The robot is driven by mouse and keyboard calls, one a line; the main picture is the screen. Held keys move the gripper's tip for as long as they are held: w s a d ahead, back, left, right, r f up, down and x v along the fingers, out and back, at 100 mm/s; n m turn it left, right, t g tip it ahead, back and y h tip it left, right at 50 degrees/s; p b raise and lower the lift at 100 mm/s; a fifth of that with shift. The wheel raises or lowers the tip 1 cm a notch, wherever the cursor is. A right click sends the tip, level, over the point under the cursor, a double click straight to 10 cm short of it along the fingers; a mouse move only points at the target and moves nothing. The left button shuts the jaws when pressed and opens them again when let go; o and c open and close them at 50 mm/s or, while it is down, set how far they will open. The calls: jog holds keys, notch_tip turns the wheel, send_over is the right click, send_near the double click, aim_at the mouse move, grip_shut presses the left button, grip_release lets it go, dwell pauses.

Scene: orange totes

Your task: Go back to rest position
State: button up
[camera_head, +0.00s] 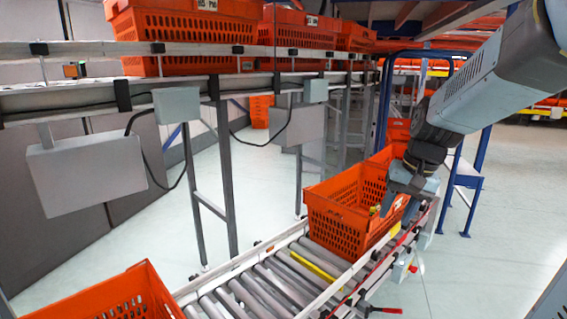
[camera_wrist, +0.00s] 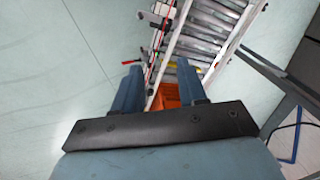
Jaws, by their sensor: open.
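My gripper (camera_head: 400,209) is at the right side of an orange tote (camera_head: 338,222) on the roller conveyor in the head view. Its fingers reach down over the tote's right rim. In the wrist view my gripper (camera_wrist: 158,82) shows two blue-grey fingers spread apart, with nothing held between them. A piece of an orange tote (camera_wrist: 167,97) shows between and behind the fingers. A small yellow-green item (camera_head: 375,210) is inside the tote in the head view, partly hidden by its wall.
The roller conveyor (camera_head: 262,290) runs diagonally with a yellow roller. Another orange tote (camera_head: 130,296) is at lower left. An upper rail (camera_head: 60,100) carries several totes (camera_head: 185,30). A blue frame (camera_head: 484,160) stands behind my arm. The floor (camera_head: 505,230) at right is clear.

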jog(key=s+a+r+n+t+h, duration=0.1)
jog(key=s+r+n+t+h, duration=0.1)
jog(key=s, duration=1)
jog(key=shift+s+a+r+n+t, duration=0.2)
jog(key=shift+r+n+t, duration=0.65)
jog(key=shift+r, duration=1)
